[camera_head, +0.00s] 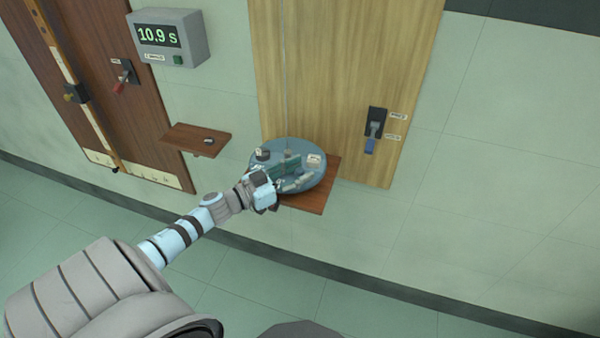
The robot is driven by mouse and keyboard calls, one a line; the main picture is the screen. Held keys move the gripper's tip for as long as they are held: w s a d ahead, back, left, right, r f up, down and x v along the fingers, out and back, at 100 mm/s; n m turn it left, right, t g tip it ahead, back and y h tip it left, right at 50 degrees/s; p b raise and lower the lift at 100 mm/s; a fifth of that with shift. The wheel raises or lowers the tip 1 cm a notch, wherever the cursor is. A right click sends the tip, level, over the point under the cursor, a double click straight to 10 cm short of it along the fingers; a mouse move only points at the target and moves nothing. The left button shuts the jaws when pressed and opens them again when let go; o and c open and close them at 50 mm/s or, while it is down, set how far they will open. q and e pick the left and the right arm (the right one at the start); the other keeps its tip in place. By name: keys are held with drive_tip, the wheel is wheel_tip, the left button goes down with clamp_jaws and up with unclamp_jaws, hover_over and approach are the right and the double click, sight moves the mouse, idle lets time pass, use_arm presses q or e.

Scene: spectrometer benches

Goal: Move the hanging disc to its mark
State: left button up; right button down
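The hanging disc (313,174) is round and blue-grey, in front of the light wooden panel, with a thin wire (286,95) running up from it. Several small pieces sit on it: a dark one at the left, a green one in the middle and a pale one at the right. My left gripper (284,182) is at the disc's lower left, overlapping it in the picture. Its fingers are too small to tell whether they are open, shut or touching the disc. I cannot make out the mark. My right gripper is out of view.
A brown shelf (318,200) sits below and behind the disc. A smaller shelf (190,138) holds a small dark item. A timer box (168,38) reads 10.9 s. A blue-handled switch (373,132) is at the right, a red-handled one (122,77) on the dark panel.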

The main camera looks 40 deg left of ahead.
use_arm(q)
drive_tip(key=shift+w+d, duration=0.15)
drive_tip(key=shift+w, duration=0.25)
drive_tip(key=shift+s, duration=0.1)
clamp_jaws()
